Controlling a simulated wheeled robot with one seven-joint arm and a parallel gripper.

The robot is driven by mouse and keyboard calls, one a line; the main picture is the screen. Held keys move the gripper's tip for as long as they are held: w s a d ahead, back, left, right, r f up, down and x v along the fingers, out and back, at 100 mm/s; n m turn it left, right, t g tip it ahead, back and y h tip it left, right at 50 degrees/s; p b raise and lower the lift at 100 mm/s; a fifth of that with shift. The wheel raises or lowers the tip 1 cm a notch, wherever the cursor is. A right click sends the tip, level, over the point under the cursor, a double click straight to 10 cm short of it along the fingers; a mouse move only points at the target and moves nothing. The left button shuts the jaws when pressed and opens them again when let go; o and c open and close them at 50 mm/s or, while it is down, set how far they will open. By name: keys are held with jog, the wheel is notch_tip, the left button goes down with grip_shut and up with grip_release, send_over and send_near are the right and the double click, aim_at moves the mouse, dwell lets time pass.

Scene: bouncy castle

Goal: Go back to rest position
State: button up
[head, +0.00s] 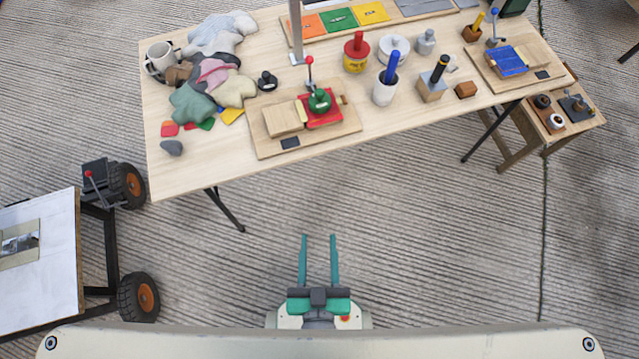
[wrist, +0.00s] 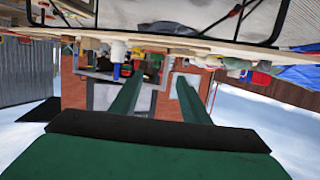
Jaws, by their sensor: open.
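My gripper (head: 319,260) shows at the bottom middle of the head view. Its two teal fingers point away from me, apart and parallel, with nothing between them. It is over the bare floor, short of the table's near edge. In the wrist view the fingers of my gripper (wrist: 157,90) are also spread and empty, and the scene beyond them appears upside down. The wooden table (head: 400,130) stands in front of me and is not touched by the gripper.
The table holds a board with a red tray (head: 325,115), a pile of cloths (head: 213,85), a pen cup (head: 384,92) and a board with a blue pad (head: 505,61). A wheeled cart (head: 82,260) stands at left, a low stool (head: 540,125) at right. Floor (head: 430,240) between is clear.

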jog(key=shift+s+d+r, duration=0.1)
jog(key=shift+s+r, duration=0.35)
jog(key=shift+s, duration=0.15)
jog(key=shift+s+d+r, duration=0.1)
jog(key=shift+s+r, duration=0.3)
jog(key=shift+s, duration=0.2)
